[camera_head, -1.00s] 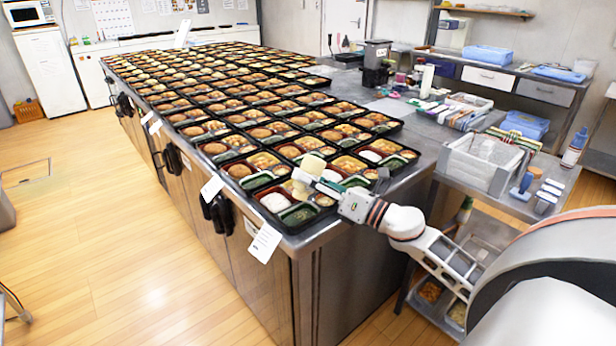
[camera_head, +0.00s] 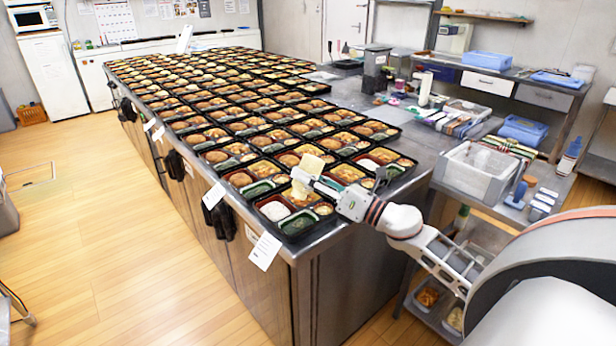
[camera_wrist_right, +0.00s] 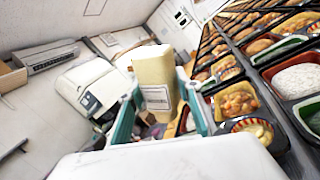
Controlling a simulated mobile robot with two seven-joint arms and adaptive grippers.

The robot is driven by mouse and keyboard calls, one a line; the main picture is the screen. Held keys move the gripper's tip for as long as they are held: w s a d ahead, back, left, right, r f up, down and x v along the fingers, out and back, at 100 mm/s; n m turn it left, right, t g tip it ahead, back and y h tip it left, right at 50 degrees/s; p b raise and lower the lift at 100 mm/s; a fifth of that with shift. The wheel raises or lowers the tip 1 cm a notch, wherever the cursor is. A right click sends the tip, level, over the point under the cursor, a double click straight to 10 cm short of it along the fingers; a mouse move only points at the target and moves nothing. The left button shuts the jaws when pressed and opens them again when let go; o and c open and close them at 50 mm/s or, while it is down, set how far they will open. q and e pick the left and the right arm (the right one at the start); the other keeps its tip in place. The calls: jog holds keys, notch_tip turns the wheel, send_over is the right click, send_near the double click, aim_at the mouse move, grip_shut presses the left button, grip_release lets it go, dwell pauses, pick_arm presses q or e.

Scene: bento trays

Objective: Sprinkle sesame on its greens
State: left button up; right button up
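My right gripper (camera_head: 312,182) is shut on a pale yellow shaker (camera_head: 306,170) with a small white label. The shaker also shows between the two fingers in the right wrist view (camera_wrist_right: 154,80). It is held above the near end of the rows of bento trays, and looks tilted in the head view. The nearest tray (camera_head: 297,237) has white rice (camera_head: 273,210) and a green compartment with greens (camera_head: 298,223), just below and in front of the gripper. I cannot tell whether sesame lies on these greens. My left gripper is not in view.
Many filled black trays cover the long steel counter (camera_head: 335,227), close together. A white label (camera_head: 264,250) hangs at its near corner. A cart with a clear bin (camera_head: 475,170) stands to the right. The wooden floor (camera_head: 100,240) at left is clear.

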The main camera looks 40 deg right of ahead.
aim_at(308, 190)
notch_tip(308, 190, down, 4)
jog(key=b, duration=0.2)
jog(key=shift+b, duration=0.35)
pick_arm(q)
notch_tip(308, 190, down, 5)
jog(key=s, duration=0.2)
pick_arm(e)
jog(key=shift+r, duration=0.15)
jog(key=shift+r+p, duration=0.35)
jog(key=shift+r, duration=0.15)
notch_tip(308, 190, up, 3)
jog(key=p, duration=0.2)
jog(key=shift+r+p, duration=0.1)
jog(key=shift+p, duration=0.3)
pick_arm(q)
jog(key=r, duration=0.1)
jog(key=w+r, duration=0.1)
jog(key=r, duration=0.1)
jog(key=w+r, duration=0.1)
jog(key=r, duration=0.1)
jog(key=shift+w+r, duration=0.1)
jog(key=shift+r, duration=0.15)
pick_arm(e)
jog(key=shift+f, duration=0.2)
